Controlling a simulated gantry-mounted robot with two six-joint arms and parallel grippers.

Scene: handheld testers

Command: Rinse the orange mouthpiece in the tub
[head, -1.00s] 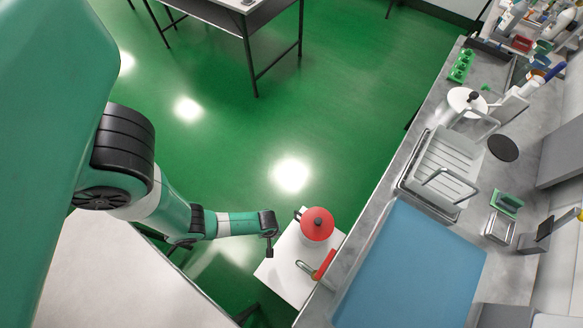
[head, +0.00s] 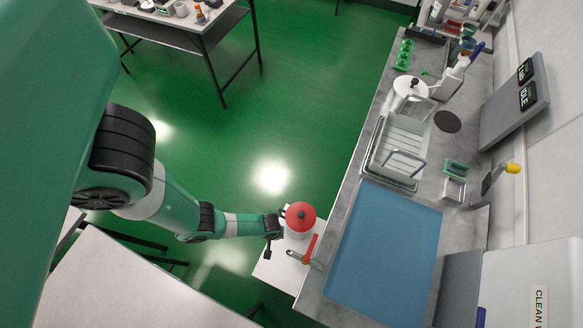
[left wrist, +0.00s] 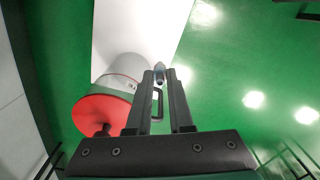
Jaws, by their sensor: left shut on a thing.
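My left gripper (head: 269,228) hangs in the middle of the head view, close to the left of a red-lidded white pot. In the left wrist view its two dark fingers (left wrist: 159,82) are shut on a small grey and black thing with a thin loop (left wrist: 156,104); what it is cannot be told. An orange and white object (head: 201,15) stands on the far table, too small to tell whether it is the mouthpiece. No tub is clearly recognisable; a flat blue rectangle (head: 385,250) lies on the counter. My right gripper is not in view.
The red-lidded pot (head: 301,217) stands on a low white stand (head: 270,274) beside a red-handled tool (head: 311,247). A dish rack (head: 398,145), a white lidded container (head: 410,88) and a sponge (head: 456,165) are on the counter (head: 428,184). Green floor (head: 270,140) is open between far table and counter.

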